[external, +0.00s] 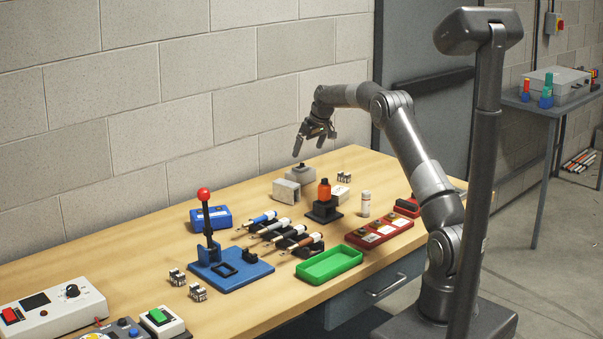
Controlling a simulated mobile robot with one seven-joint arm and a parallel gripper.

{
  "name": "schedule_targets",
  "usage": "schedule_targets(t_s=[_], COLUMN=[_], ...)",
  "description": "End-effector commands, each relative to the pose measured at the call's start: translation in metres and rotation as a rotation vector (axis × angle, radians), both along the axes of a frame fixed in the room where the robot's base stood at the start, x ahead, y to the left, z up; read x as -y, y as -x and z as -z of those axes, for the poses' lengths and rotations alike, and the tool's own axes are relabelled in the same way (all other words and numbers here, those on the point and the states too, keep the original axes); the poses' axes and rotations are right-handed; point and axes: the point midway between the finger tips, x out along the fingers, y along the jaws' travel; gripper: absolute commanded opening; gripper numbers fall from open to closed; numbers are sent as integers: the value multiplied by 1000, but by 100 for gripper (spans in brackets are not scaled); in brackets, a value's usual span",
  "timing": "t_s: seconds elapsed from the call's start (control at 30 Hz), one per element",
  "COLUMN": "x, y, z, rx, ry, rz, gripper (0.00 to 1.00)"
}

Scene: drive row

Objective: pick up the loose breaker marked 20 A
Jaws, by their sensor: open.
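My gripper (308,150) is open and empty, pointing down above the back part of the wooden table (150,258). It hangs over a grey block with a dark knob (300,172), apart from it as far as I can tell. No 20 A marking can be read at this size, so I cannot tell which thing is the loose breaker. Small grey-and-dark pieces stand on the table: one at the back right (344,177) and two at the front left, a farther one (177,276) and a nearer one (198,292).
Control boxes (52,308) fill the front left. Bare table lies at the left back.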

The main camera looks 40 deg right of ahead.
Motion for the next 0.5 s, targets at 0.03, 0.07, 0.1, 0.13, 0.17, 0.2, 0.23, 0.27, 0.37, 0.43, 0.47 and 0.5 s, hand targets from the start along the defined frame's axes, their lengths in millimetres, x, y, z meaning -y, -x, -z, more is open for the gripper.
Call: schedule_targets(t_s=[0.03, 0.07, 0.1, 0.13, 0.17, 0.2, 0.23, 0.27, 0.37, 0.43, 0.47, 0.5], x=[1, 1, 1, 0, 0, 0, 0, 0, 0, -1, -1, -1], y=[-2, -2, -4, -5, -7, -9, -11, -13, -19, -22, -23, -24], z=[4, 6, 10, 13, 17, 23, 28, 32, 46, 51, 53, 56], rx=[-1, -1, -2, -2, -3, -3, -3, -2, -2, -2, -1, -1], ry=[-1, -1, -1, -2, -2, -2, -2, -1, -1, -1, -1, -1], rz=[0, 0, 0, -1, -1, -1, -1, 0, 1, 1, 1, 1], gripper=[100, 100, 100, 100, 100, 100, 100, 100, 100, 100, 100, 100])
